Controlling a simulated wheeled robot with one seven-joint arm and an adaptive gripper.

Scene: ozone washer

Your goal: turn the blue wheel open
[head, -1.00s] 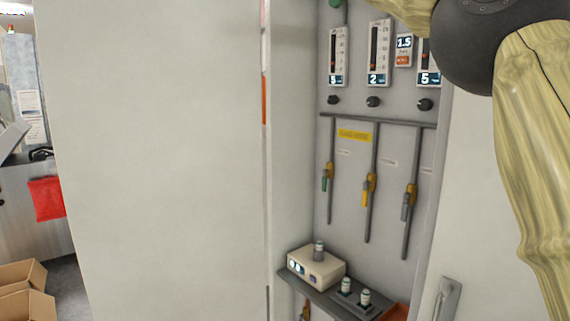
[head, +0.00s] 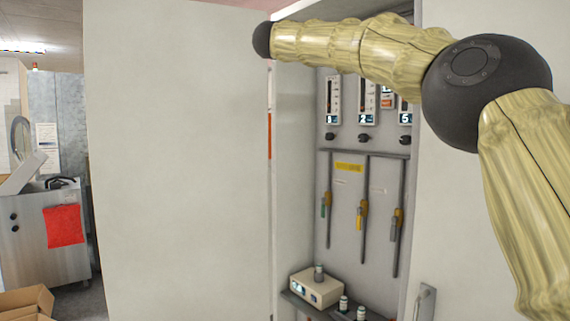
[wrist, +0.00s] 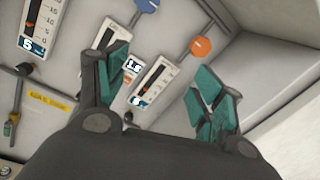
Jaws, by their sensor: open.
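The blue wheel (wrist: 147,5) is a small round knob on a short grey stem, at the top edge of the wrist view and partly cut off. An orange wheel (wrist: 201,47) sits to its lower right on a similar stem. My gripper (wrist: 165,78) is open and empty, its teal-padded fingers spread on both sides of a gauge. The blue wheel lies beyond the left fingertip in the picture, apart from it. In the head view my arm crosses the top of the cabinet; the gripper and the blue wheel are not visible there.
The cabinet holds gauges (head: 366,100), black knobs and levers (head: 361,215) on its back panel. A white device (head: 316,288) stands on a lower shelf. A large open door (head: 180,160) is at left. A grey side wall (wrist: 270,70) is right of the gripper.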

